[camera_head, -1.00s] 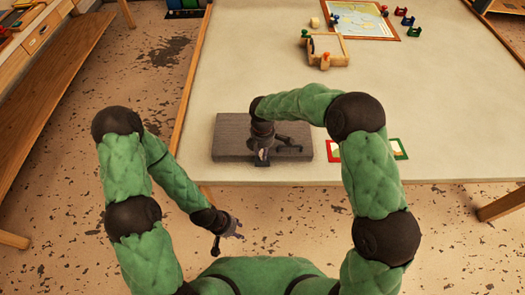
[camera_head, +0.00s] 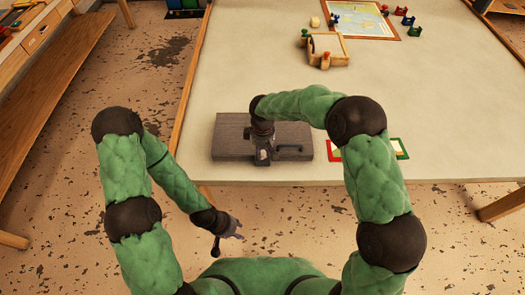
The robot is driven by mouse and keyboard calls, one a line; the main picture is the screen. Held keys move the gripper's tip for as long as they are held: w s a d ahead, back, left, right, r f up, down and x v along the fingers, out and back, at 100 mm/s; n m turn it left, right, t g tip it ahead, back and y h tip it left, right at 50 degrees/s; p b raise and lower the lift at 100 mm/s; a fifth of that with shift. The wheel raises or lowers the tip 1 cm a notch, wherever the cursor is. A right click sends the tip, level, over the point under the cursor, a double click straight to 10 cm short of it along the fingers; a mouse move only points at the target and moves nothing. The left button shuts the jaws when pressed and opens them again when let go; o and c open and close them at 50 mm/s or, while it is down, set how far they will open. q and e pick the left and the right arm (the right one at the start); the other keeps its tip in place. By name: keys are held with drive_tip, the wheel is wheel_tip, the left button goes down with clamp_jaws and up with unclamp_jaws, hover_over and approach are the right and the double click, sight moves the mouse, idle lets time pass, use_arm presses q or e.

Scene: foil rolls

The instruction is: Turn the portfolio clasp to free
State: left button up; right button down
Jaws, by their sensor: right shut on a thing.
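The portfolio (camera_head: 231,136) is a flat dark grey case lying near the table's front edge. My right gripper (camera_head: 264,154) points down over the middle of its front side. It is shut on the portfolio clasp, which is mostly hidden by the fingers. A dark handle-like piece (camera_head: 293,150) shows on the portfolio just right of the gripper. My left gripper (camera_head: 228,238) hangs in front of the table, below its edge and off to the left. Its fingers look apart and empty.
A card with a red and green border (camera_head: 401,148) lies right of the portfolio, partly behind my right arm. A small wooden box (camera_head: 327,50), a framed board (camera_head: 360,17) and several coloured pieces are at the back. The middle of the pale table (camera_head: 430,105) is clear.

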sight(263, 153)
drive_tip(key=m+b, duration=0.1)
drive_tip(key=m, duration=0.5)
drive_tip(key=shift+m, duration=0.3)
idle(0.5)
drive_tip(key=c, duration=1)
unclamp_jaws()
wheel_tip(263, 153, up, 12)
